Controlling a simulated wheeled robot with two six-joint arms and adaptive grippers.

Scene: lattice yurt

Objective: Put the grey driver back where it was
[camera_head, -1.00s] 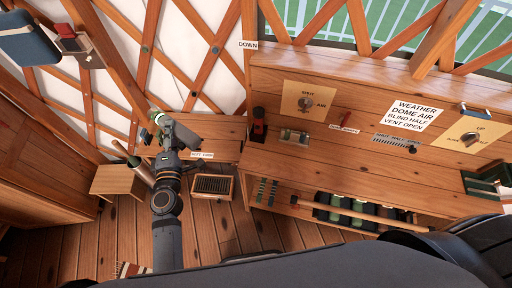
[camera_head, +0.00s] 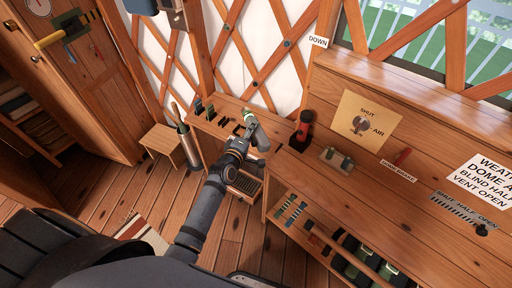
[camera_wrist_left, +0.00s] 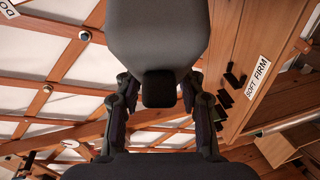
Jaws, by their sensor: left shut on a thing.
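My left gripper (camera_head: 247,116) is over the low wooden bench along the lattice wall, beside its row of small dark holders (camera_head: 210,112). In the left wrist view, the two fingers of the left gripper (camera_wrist_left: 160,110) stand either side of a dark grey body (camera_wrist_left: 155,40) with a black end. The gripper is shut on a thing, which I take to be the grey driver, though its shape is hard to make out. Dark pieces on the bench (camera_wrist_left: 235,76) show to the right of the fingers, near a SOFT FIRM label (camera_wrist_left: 257,77). My right gripper is not in view.
A red and black lantern-like object (camera_head: 301,131) stands on the wooden console (camera_head: 310,175) to the right. A small stool (camera_head: 160,140) and a metal cylinder holding rods (camera_head: 188,145) are left of the bench. A slatted box (camera_head: 245,185) sits below the gripper.

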